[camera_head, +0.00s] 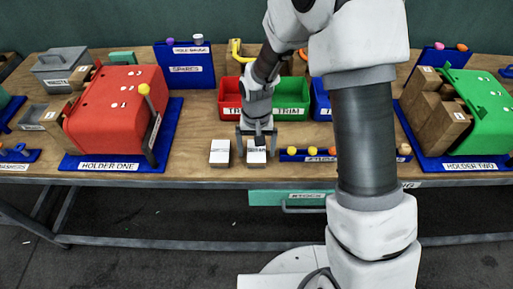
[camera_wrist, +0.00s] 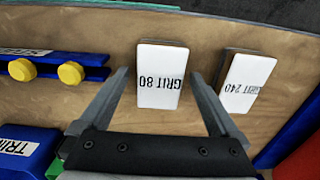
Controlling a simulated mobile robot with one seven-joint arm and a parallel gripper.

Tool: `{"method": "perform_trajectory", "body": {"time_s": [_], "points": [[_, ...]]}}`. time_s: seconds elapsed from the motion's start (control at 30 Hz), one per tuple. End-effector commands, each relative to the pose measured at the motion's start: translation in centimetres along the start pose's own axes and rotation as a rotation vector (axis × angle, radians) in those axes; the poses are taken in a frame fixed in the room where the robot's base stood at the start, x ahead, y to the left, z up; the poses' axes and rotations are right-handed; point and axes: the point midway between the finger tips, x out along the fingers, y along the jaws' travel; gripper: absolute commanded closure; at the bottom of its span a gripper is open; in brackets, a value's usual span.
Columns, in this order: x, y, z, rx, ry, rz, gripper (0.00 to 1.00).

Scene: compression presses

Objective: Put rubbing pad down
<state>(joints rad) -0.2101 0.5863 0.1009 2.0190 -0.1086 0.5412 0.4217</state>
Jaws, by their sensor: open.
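Two white-topped pads with grit labels sit side by side near the table's front edge. The one labelled GRIT 80 (camera_wrist: 158,88) lies flat on the wood between my fingers in the wrist view; it is the right-hand pad (camera_head: 256,155) in the head view. The other, labelled GRIT 240 (camera_wrist: 247,82), sits just outside my finger at right in the wrist view and is the left pad (camera_head: 220,151) in the head view. My gripper (camera_head: 256,143) is open, with its fingers apart on either side of the GRIT 80 pad and a visible gap to each side (camera_wrist: 160,75).
A blue rack (camera_head: 305,156) with yellow knobs stands right of the pads. Red (camera_head: 231,111) and green (camera_head: 291,113) bins stand behind my gripper. A red press (camera_head: 105,115) on a blue base is at left, a green press (camera_head: 485,115) at right. Bare wood (camera_head: 195,130) lies left of the pads.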

Motion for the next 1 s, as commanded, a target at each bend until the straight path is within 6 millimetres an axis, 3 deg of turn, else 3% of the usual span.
{"method": "perform_trajectory", "body": {"time_s": [0.17, 0.63, 1.0], "points": [[-1.3, 0.0, -0.1, 0.000, 0.004, -0.001, 0.03], [-10.6, 0.0, -0.1, 0.000, 0.004, -0.001, 0.03], [-12.7, 0.2, 0.1, 0.000, 0.006, -0.001, 0.03]]}}
